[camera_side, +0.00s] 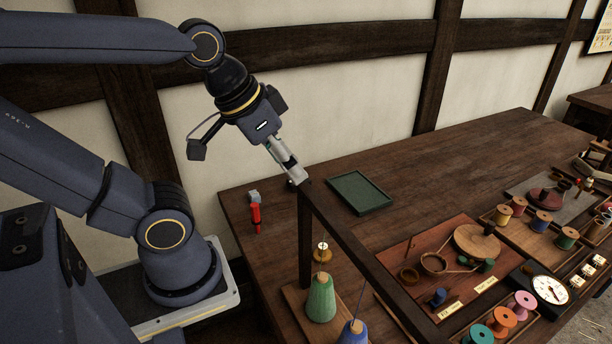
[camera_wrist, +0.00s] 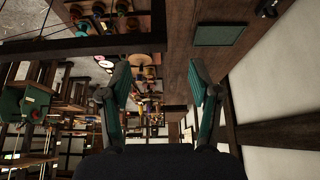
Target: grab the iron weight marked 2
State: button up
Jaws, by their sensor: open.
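My gripper (camera_side: 292,178) is high above the left part of the wooden table, near the dark wooden frame. In the wrist view its two fingers (camera_wrist: 158,70) are spread apart with nothing between them. Several small pieces with pale labels (camera_side: 586,270) sit in a row beside the dial scale (camera_side: 550,289) at the table's right front. Their marks are too small to read, so I cannot tell which thing is the iron weight marked 2. My gripper is far to the left of these pieces.
A dark green tray (camera_side: 360,192) lies near my gripper. A dark wooden frame (camera_side: 372,250) crosses the table. A red tool (camera_side: 256,217) stands at the left. Green (camera_side: 320,300) and blue cones, thread spools (camera_side: 503,216) and a reddish board (camera_side: 420,250) fill the front and right.

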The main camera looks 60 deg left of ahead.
jog(key=o, duration=0.3)
